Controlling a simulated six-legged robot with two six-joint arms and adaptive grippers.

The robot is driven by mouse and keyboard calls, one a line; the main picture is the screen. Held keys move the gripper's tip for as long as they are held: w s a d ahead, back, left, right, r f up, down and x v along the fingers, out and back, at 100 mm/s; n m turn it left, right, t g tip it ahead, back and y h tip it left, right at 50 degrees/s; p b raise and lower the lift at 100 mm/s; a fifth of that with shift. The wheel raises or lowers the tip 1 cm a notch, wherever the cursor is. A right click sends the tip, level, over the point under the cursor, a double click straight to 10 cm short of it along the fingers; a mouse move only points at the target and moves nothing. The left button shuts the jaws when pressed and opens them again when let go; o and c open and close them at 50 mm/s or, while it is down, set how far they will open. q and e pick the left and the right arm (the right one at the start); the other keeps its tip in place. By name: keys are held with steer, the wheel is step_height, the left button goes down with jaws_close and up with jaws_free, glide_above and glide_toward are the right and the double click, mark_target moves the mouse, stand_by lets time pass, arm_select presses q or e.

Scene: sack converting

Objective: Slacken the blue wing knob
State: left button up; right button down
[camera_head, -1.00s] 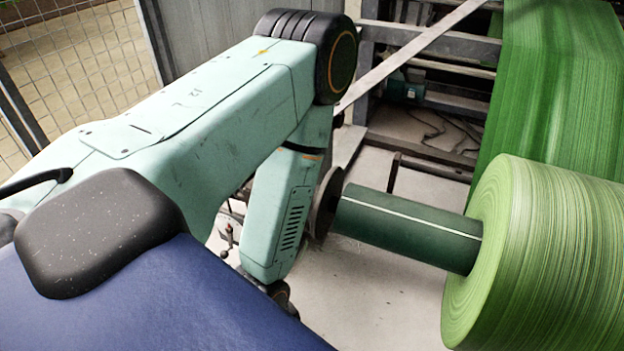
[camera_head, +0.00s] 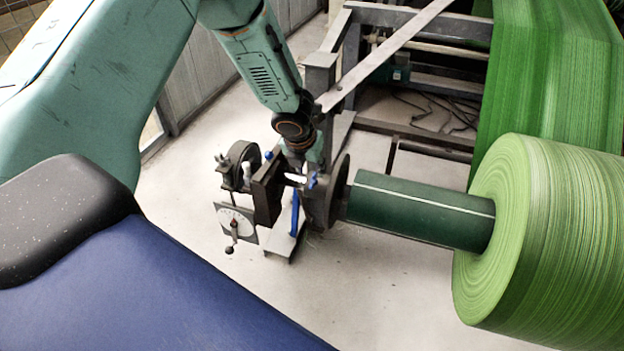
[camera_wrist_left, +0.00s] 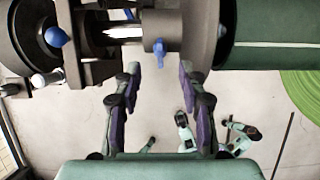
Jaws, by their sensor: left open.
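The blue wing knob (camera_wrist_left: 159,50) sits on a collar around the shaft, beside the dark round flange (camera_wrist_left: 203,34). In the head view the wing knob (camera_head: 312,180) shows small, left of the flange (camera_head: 333,192). My left gripper (camera_wrist_left: 160,70) is open and empty. Its two fingers point at the shaft, one on each side of the wing knob in the wrist picture, with tips a little short of it. In the head view my left gripper (camera_head: 308,163) is above the shaft and partly hidden by the wrist. My right gripper is not in view.
A blue ball knob (camera_wrist_left: 55,37) stands left on the brake assembly. A dial plate (camera_head: 236,222) hangs below it. The dark green core (camera_head: 415,210) carries the green roll (camera_head: 545,235) on the right. Grey frame beams (camera_head: 385,55) stand behind. Light floor is open in front.

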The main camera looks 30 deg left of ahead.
mark_target(313, 179)
arm_select(q)
steer(key=x, duration=0.5)
steer(key=shift+f, duration=0.3)
steer(key=shift+w+f+p, duration=0.25)
steer(key=shift+f+p, duration=0.05)
steer(key=shift+f, duration=0.2)
steer(key=shift+w+a+f, duration=0.1)
steer(key=shift+f, duration=0.3)
jaws_close()
